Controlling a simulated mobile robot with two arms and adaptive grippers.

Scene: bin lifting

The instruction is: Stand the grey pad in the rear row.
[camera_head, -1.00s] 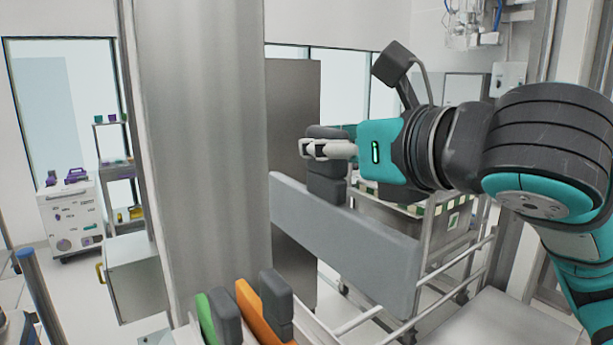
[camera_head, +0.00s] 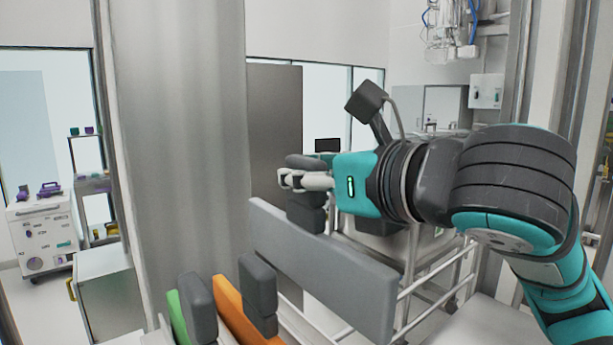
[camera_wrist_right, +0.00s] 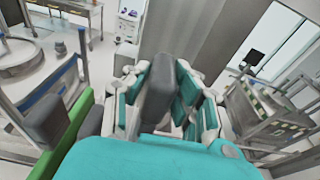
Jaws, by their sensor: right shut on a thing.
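The grey pad (camera_head: 325,270) is a long light-grey panel, held on edge, in the middle of the head view. A dark-grey grip block (camera_head: 305,215) stands up from its far side. My right gripper (camera_head: 292,180) is shut on this block. In the right wrist view a dark block (camera_wrist_right: 160,85) sits between the fingers. The pad hangs above and behind other pads; whether its lower edge touches anything is hidden. A green pad (camera_head: 178,318) and an orange pad (camera_head: 235,318) stand at the bottom, each beside a dark-grey block. My left gripper is not in view.
A broad metal column (camera_head: 170,150) rises just left of the held pad. A metal-framed cart (camera_head: 425,260) stands behind and right of it. A white cabinet (camera_head: 42,235) is far left. The rear row cannot be clearly made out.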

